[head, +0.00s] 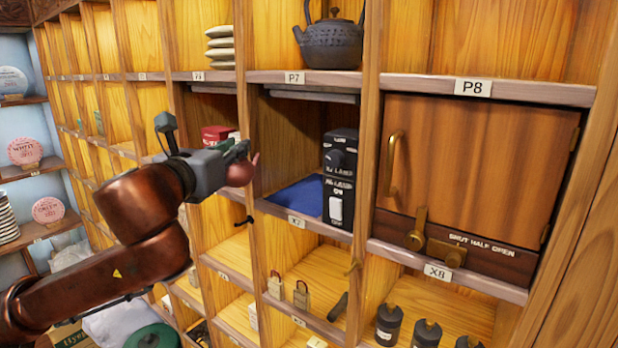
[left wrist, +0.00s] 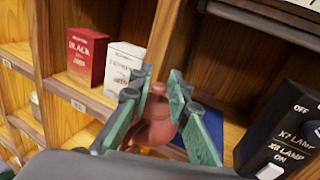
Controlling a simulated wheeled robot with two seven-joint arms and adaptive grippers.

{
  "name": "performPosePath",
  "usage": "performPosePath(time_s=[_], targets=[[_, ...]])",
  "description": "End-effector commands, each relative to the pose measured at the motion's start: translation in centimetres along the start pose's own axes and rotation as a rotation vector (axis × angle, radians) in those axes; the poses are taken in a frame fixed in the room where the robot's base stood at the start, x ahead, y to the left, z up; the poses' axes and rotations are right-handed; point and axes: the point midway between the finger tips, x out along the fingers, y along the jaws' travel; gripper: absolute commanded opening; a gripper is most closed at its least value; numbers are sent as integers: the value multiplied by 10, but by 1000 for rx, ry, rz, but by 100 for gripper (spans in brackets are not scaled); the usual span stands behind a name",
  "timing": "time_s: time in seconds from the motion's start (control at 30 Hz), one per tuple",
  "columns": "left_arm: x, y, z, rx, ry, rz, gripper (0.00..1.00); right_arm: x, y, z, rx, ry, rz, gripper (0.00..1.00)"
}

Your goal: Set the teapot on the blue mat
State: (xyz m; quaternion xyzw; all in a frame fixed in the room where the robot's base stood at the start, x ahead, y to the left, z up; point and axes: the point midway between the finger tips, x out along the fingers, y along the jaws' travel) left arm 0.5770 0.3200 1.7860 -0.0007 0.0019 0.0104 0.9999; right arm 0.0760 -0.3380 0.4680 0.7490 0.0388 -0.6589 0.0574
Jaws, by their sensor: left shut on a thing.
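A small reddish-brown clay teapot (head: 241,173) hangs in my left gripper (head: 238,150), in front of the cubby labelled X7. In the left wrist view the teapot (left wrist: 157,132) sits between the two green fingers, which are shut on it; its lower part is partly hidden. The blue mat (head: 299,196) lies on the floor of the X7 cubby, to the right of the teapot in the head view. The teapot is apart from the mat. My right gripper is in neither view.
A black lamp switch box (head: 340,178) stands at the right of the X7 cubby. Red and white boxes (left wrist: 88,58) stand in the cubby to the left, past a wooden divider. A dark kettle (head: 332,42) is on the shelf above. A closed wooden door (head: 475,160) is at right.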

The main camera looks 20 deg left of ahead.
Motion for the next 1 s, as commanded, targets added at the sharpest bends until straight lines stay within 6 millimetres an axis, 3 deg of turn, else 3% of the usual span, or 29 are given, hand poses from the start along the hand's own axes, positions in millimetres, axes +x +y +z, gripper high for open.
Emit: performPosePath(time_s=[0.2,0.33,0.47,0.73,0.83,1.0], targets=[[33,-27,4,-1,-1,20,0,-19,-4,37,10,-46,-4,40],[56,-48,4,-1,0,23,0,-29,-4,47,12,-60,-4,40],[79,-71,5,-1,-1,23,0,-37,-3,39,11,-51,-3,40],[122,-113,4,-1,-2,22,0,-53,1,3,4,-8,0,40],[121,-111,-14,2,-1,24,0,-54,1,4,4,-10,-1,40],[121,-111,-29,1,-3,24,0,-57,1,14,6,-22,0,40]])
